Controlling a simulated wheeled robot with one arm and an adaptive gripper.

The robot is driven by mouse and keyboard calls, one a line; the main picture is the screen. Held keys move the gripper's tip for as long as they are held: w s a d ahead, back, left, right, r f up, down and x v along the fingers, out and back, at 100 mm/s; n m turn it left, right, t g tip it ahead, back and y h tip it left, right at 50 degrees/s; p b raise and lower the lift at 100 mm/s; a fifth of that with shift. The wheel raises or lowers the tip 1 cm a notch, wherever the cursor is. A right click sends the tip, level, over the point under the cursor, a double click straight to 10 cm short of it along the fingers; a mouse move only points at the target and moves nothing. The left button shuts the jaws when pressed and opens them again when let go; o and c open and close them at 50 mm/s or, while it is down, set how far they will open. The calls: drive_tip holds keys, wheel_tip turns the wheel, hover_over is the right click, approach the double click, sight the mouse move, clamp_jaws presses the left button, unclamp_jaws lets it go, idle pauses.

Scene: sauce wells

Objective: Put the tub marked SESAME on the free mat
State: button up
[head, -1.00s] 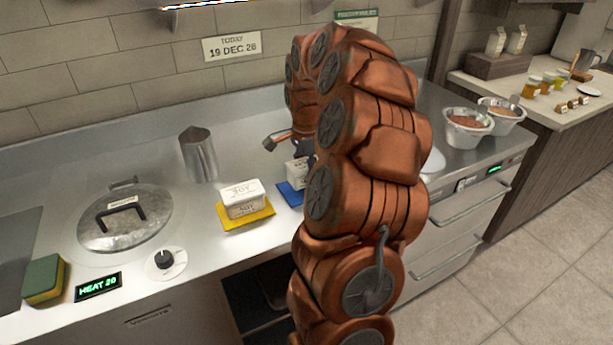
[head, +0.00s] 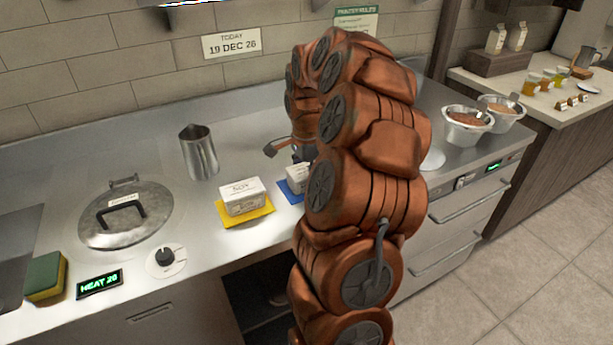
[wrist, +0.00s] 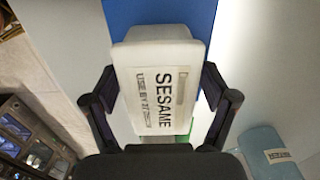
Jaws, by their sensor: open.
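The white tub marked SESAME (wrist: 160,75) is between the two fingers of my open gripper (wrist: 160,85) in the wrist view. A finger stands apart on each side of it. A blue mat (wrist: 150,14) shows beyond the tub, and a strip of green (wrist: 184,146) shows below it. In the head view, a white tub (head: 296,174) on the blue mat (head: 289,192) is partly hidden by my arm; its label is not readable there. One finger of my gripper shows just above it. The tub marked SOY (head: 242,197) sits on the yellow mat (head: 262,211).
Two bowls (head: 467,128) stand at right. A blue container (wrist: 268,150) is near the right finger in the wrist view. My arm hides the counter's middle.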

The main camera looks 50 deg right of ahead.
sight(305, 169)
drive_tip(key=shift+r, duration=0.1)
wheel_tip(305, 169, up, 12)
drive_tip(key=shift+r+b, duration=0.1)
drive_tip(key=shift+b, duration=0.75)
drive_tip(key=shift+a, duration=0.1)
drive_tip(key=s+a+f+n, duration=0.15)
drive_tip(key=a+n, duration=0.25)
drive_tip(key=a, duration=0.4)
drive_tip(key=s+a+n, duration=0.3)
drive_tip(key=a+n, duration=0.1)
drive_tip(key=a, duration=0.3)
drive_tip(key=s+a+f+n, duration=0.15)
drive_tip(key=a+n, duration=0.25)
drive_tip(key=a, duration=0.4)
drive_tip(key=s+a+f+n+g, duration=0.1)
drive_tip(key=s+a+f+n, duration=0.2)
drive_tip(key=s, duration=0.6)
drive_tip(key=s+a+f+n, duration=0.4)
drive_tip(key=s+a+n, duration=0.2)
drive_tip(key=s, duration=0.2)
drive_tip(key=shift+s+f+n+g, duration=0.25)
drive_tip(key=shift+s+n+g, duration=0.15)
drive_tip(key=shift+a, duration=0.1)
